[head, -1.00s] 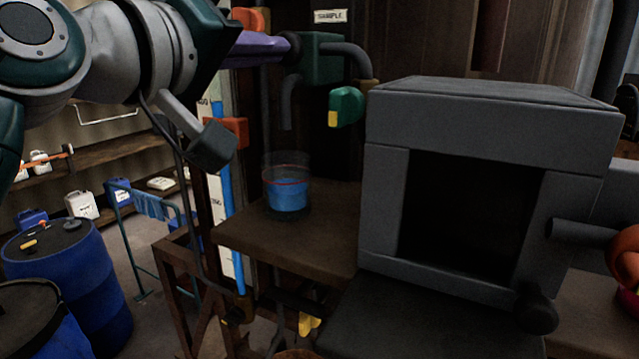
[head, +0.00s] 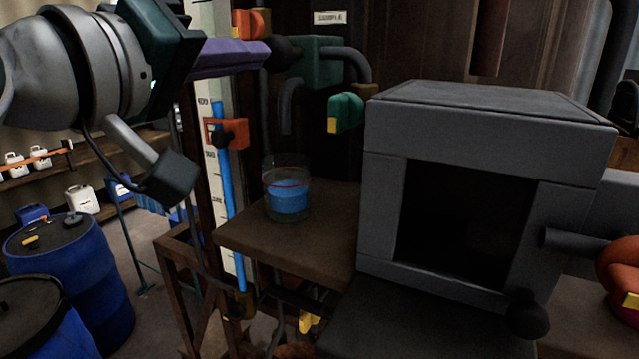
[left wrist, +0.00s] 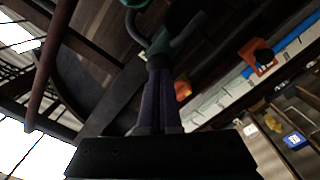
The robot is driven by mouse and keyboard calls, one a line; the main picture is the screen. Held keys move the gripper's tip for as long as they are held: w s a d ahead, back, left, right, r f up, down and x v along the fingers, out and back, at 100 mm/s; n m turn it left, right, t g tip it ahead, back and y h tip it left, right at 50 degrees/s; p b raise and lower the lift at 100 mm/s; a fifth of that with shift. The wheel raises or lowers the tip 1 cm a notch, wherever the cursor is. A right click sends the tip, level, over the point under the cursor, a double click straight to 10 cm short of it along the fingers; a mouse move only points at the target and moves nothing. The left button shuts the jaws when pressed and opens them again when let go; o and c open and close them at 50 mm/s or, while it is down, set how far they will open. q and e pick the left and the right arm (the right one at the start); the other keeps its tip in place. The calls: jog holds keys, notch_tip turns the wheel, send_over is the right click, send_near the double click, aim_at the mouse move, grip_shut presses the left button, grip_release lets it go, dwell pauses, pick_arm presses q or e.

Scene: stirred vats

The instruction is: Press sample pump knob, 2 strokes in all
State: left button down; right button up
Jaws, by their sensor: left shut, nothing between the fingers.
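The sample pump is a green block (head: 314,62) with grey bent pipes, under a small white label (head: 330,17). Its dark round knob (head: 284,51) sticks out to the left. My left gripper (head: 268,54) has purple fingers, shut and empty, with their tips at the knob's face; whether they touch it I cannot tell. In the left wrist view the shut fingers (left wrist: 160,78) point at the dark knob (left wrist: 160,61) in front of the green block (left wrist: 158,43). A clear beaker (head: 287,196) with blue liquid and a red line stands below the pump.
A grey box (head: 490,120) with a dark opening stands right of the beaker's brown shelf (head: 290,250). A gauge with a blue column (head: 222,170) and orange clamps rises behind my left arm. Blue drums (head: 85,280) stand at the lower left.

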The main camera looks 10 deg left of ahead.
dwell(0.3)
pick_arm(q)
jog(key=p+v, duration=0.1)
jog(key=v, duration=0.5)
jog(key=shift+f, duration=0.1)
dwell(0.3)
jog(key=s+f+m+g+y, duration=0.1)
jog(key=s+f+m+g, duration=0.3)
jog(key=f, duration=0.6)
jog(key=s+a+f+m+g+y, duration=0.1)
jog(key=s+a+f+g+y, duration=0.1)
jog(key=s+f+g, duration=0.2)
jog(key=s+a+f+m+g+y, duration=0.2)
jog(key=s+f+g, duration=0.3)
jog(key=s+f, duration=0.5)
jog(key=s+y, duration=0.1)
jog(key=s, duration=0.4)
jog(key=shift+a+f, duration=0.15)
jog(key=shift+f, duration=0.15)
